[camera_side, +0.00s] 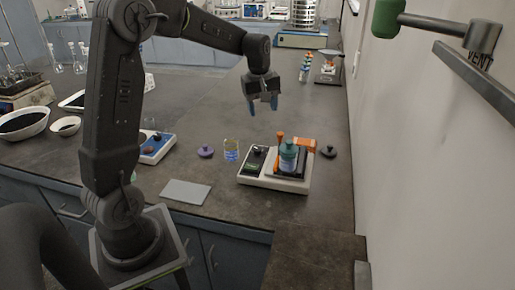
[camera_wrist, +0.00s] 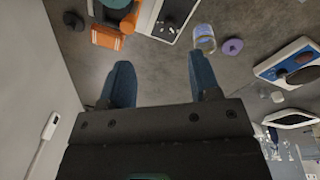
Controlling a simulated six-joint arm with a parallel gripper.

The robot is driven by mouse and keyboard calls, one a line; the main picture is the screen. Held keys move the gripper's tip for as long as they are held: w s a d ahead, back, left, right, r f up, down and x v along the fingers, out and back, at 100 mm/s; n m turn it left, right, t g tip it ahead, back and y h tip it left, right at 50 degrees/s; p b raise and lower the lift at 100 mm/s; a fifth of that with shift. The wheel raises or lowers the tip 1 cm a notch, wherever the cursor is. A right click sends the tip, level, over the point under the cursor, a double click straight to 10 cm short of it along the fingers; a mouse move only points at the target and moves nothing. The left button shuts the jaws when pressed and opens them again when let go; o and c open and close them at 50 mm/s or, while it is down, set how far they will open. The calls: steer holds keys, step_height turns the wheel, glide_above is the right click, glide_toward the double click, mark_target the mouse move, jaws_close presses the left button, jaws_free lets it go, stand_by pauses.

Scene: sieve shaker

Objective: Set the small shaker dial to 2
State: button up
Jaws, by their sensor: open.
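The small shaker (camera_side: 272,183) is a white box on the bench, with a black control panel on its left part. A black dial (camera_side: 258,150) stands on that panel; the number it points to is too small to read. A teal jar (camera_side: 288,158) stands on the shaker's right part beside an orange clamp (camera_side: 305,145). My gripper (camera_side: 263,107) is open and empty, in the air above and beyond the shaker.
A glass beaker (camera_side: 231,151) and a purple lid (camera_side: 206,152) stand left of the shaker. A black knobbed lid (camera_side: 328,152) lies right of it. A blue-panelled device (camera_side: 156,147) is further left. A grey plate (camera_side: 185,192) lies near the front edge.

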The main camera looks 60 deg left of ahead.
mark_target(258, 149)
steer(key=w+a+f+n+g, duration=0.1)
steer(key=w+a+f+n, duration=0.1)
steer(key=a+f+n, duration=0.35)
steer(key=shift+m+h, duration=0.3)
steer(key=shift+m, duration=0.45)
steer(key=f, duration=0.4)
steer(key=a+f, duration=0.1)
steer(key=f, duration=0.4)
steer(key=a+f, duration=0.1)
steer(key=f, duration=0.4)
steer(key=shift+w+f, duration=0.25)
steer(key=shift+w, duration=0.15)
steer(key=c, duration=0.9)
